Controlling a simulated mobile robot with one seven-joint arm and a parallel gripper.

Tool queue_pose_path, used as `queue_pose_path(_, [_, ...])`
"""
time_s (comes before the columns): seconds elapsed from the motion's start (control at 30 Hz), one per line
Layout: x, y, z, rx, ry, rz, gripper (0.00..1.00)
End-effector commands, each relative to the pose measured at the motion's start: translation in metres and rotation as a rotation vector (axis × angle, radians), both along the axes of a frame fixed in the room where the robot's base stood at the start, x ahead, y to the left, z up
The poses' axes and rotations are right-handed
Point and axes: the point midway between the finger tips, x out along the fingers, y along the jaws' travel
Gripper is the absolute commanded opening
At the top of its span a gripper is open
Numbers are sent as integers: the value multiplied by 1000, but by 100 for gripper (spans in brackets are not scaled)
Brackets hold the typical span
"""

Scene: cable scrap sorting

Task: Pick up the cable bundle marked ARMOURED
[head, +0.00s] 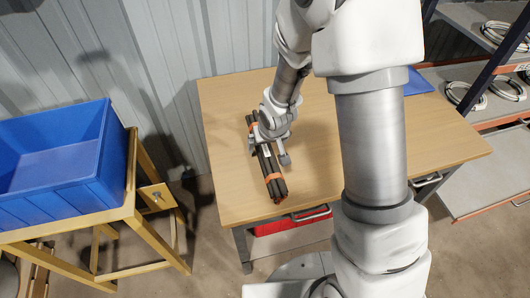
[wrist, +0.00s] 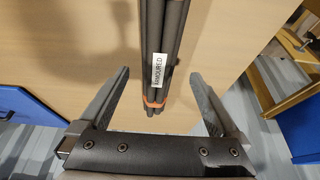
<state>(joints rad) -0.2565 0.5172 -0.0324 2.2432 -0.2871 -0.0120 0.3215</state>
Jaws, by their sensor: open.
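The cable bundle (head: 273,181) is several dark straight lengths bound with orange bands, lying on the wooden table (head: 330,180) near its left side. In the wrist view, the bundle (wrist: 163,35) carries a white label (wrist: 158,71) reading ARMOURED, with an orange band near its close end. My gripper (head: 268,152) is over the bundle and hides part of it in the head view. In the wrist view, my gripper (wrist: 160,78) is open, with one finger on each side of the bundle and a visible gap to each. Whether the fingertips reach the tabletop is unclear.
A blue bin (head: 55,160) stands on a yellow wooden stand (head: 150,220) left of the table. Shelves (head: 480,75) with several coiled cables are at the right. A blue item (head: 416,82) lies at the table's back right. The tabletop around the bundle is clear.

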Motion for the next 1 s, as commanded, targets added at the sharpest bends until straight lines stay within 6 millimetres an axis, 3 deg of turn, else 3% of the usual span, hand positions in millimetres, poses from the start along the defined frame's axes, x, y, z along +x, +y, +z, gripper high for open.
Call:
queue_pose_path(0.5, [15,1,-48,-1,1,1,98])
queue_pose_path(0.8, [16,1,-50,0,0,0,98])
queue_pose_path(1.0, [16,1,-50,0,0,0,62])
